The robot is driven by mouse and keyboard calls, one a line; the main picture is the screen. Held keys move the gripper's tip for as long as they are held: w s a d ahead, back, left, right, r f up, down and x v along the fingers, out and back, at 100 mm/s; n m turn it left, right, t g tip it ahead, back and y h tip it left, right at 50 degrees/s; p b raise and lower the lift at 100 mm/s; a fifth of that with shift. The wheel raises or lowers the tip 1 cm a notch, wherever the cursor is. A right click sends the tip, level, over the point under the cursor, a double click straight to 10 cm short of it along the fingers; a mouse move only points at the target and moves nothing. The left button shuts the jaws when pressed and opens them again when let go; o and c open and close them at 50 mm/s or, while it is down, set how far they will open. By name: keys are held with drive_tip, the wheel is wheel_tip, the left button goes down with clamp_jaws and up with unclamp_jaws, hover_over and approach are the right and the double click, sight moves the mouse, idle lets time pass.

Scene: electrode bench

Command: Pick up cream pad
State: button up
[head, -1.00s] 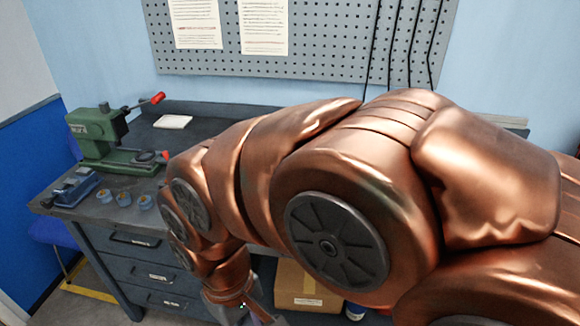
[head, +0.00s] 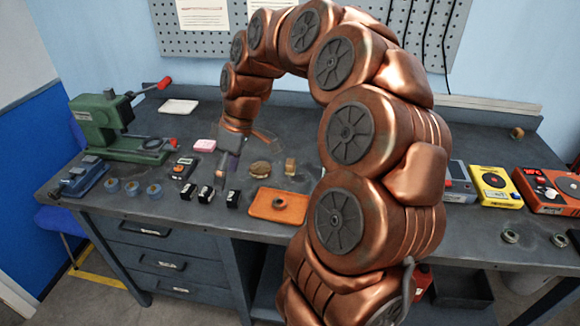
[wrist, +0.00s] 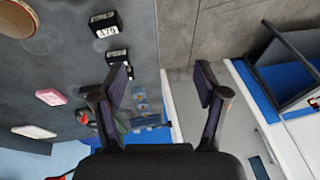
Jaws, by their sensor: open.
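The cream pad (head: 179,106) is a flat, pale slab lying at the back left of the bench, right of the green press. It also shows in the wrist view (wrist: 34,131) at the lower left, well apart from my fingers. My gripper (head: 223,176) hangs over the front middle of the bench, forward and to the right of the pad. In the wrist view my gripper (wrist: 161,82) is open, with nothing between its two fingers.
A pink pad (head: 205,145) lies between the cream pad and my gripper. Several small black blocks (head: 205,193) stand near the front edge. A green press (head: 105,125) stands left; an orange tray (head: 262,205) lies right. The bench around the cream pad is mostly clear.

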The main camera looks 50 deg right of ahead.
drive_tip(key=w+d+f+t, duration=0.15)
drive_tip(key=w+d, duration=0.25)
drive_tip(key=d, duration=0.9)
hover_over(291, 162)
drive_tip(key=s+d, duration=0.2)
wheel_tip(291, 162, down, 6)
drive_tip(key=shift+t+h, duration=0.25)
drive_tip(key=shift+h, duration=0.05)
drive_tip(key=shift+a+p+x, duration=0.15)
drive_tip(key=shift+p+x, duration=0.85)
drive_tip(key=shift+x, duration=0.75)
drive_tip(key=shift+a+p+x, duration=0.1)
drive_tip(key=shift+p+x, duration=0.9)
drive_tip(key=shift+x, duration=0.8)
drive_tip(key=shift+r, duration=0.15)
drive_tip(key=c, duration=1.1)
drive_tip(key=shift+c, duration=0.2)
drive_tip(key=shift+r, duration=0.1)
wheel_tip(291, 162, up, 9)
drive_tip(key=b, duration=0.3)
drive_tip(key=shift+d+f, duration=0.1)
drive_tip(key=shift+f, duration=0.1)
drive_tip(key=shift+r, duration=0.6)
